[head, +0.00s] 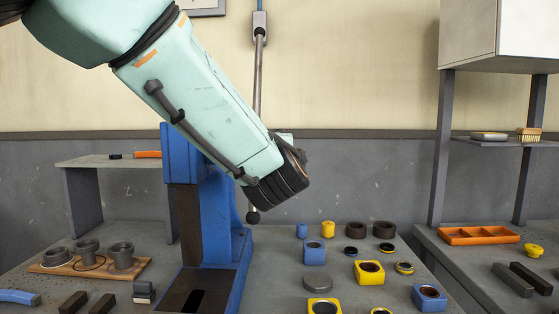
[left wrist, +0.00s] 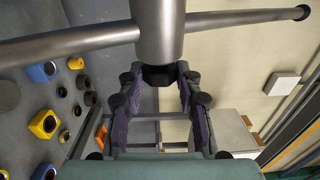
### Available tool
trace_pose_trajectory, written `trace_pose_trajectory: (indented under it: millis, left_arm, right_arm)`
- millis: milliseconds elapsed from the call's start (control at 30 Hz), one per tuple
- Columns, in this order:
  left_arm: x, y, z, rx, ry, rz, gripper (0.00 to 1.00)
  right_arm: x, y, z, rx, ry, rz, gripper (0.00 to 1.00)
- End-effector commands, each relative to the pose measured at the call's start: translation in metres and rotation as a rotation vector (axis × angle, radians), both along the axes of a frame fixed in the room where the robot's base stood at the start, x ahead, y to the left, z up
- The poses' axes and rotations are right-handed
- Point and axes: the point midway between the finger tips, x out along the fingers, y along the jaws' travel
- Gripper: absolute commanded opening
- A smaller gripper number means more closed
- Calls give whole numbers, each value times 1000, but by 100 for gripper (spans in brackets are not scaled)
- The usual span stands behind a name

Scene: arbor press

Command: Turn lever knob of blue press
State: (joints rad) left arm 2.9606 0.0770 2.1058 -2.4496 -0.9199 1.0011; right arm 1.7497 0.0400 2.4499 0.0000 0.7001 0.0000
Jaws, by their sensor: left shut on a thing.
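The blue press (head: 218,222) stands on the bench left of centre in the head view, partly hidden by my left arm. Its lever is a grey rod (head: 258,85) running nearly upright behind my arm, with a dark lower knob (head: 253,216). In the left wrist view the rod (left wrist: 75,42) crosses a thick grey cylinder (left wrist: 158,25), with dark end knobs (left wrist: 303,12). My left gripper (left wrist: 160,80) has its fingers on both sides of the cylinder's dark knob-like end (left wrist: 160,73) and is shut on it. In the head view its fingers are hidden. My right gripper is out of view.
Rings and blue and yellow blocks (head: 369,271) lie right of the press. A wooden board (head: 70,268) with grey cups is at left, near a small shelf (head: 95,162). A second bench with an orange tray (head: 480,236) and a cabinet (head: 528,30) stands at right.

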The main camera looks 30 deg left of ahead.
Motion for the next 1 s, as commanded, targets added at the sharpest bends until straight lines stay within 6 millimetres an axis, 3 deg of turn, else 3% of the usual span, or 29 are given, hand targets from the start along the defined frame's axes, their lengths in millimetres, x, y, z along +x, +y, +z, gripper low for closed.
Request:
trace_pose_trajectory:
  millis: [200,767,800,1000]
  left_arm:
    - [-1,0,-4,20,-39,2,3]
    - [-1,1,-3,27,-52,3,3]
    - [-1,0,-3,27,-52,3,37]
    - [-1,0,-3,29,-53,1,54]
  right_arm:
    - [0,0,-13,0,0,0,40]
    - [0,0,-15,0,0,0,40]
    - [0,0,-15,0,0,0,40]
    - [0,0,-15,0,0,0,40]
